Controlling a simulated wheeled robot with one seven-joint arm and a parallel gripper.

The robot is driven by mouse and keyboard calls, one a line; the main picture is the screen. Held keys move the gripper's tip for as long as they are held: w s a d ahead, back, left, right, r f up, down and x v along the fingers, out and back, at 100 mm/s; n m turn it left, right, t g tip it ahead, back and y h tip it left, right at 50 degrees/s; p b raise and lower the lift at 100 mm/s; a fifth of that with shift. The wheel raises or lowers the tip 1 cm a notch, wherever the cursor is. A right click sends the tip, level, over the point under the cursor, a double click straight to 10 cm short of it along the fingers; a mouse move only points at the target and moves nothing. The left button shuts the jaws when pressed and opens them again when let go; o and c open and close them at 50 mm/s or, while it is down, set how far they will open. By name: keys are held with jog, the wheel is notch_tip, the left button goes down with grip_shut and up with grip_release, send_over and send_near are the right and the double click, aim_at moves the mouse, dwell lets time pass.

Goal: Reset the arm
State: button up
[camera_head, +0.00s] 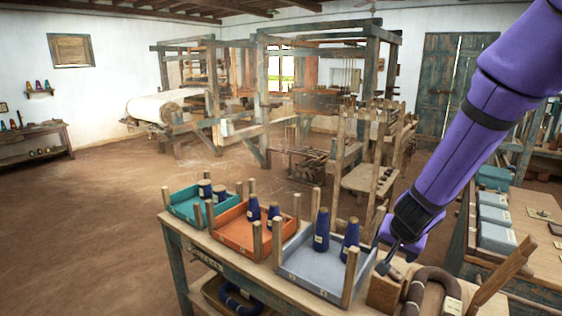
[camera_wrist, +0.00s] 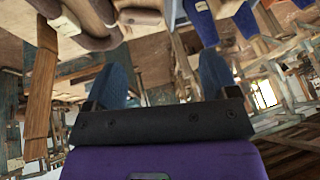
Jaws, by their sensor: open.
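My purple arm comes down from the upper right in the head view. The grey tray (camera_head: 310,276) holds two dark blue cones (camera_head: 321,230). An orange tray (camera_head: 232,236) and a teal tray (camera_head: 184,205) stand further left, also with dark blue cones.
Wooden posts stand up at the trays' corners. A brown hank (camera_head: 430,284) lies right of the block, with a slanted wooden piece (camera_head: 503,268) beside it. A second bench with blue-grey boxes (camera_head: 494,222) is at right. A chair and looms (camera_head: 265,85) stand behind; floor at left is clear.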

jog(key=s+a+r+n+y, duration=0.1)
jog(key=s+r+n+y, duration=0.1)
jog(key=s+r, duration=0.45)
jog(key=s+a+r+n+y, duration=0.2)
jog(key=s+r, duration=0.1)
jog(key=r, duration=0.7)
jog(key=s+d+r+n+h, duration=0.1)
jog(key=s+d+r, duration=0.2)
jog(key=s, duration=0.5)
jog(key=s+d+r+n+h, duration=0.1)
jog(key=s+d+r+h, duration=0.1)
jog(key=s, duration=0.6)
notch_tip(320, 180, up, 2)
jog(key=shift+s+d+r+g, duration=0.1)
jog(key=shift+s+d+g, duration=0.25)
jog(key=shift+d, duration=0.1)
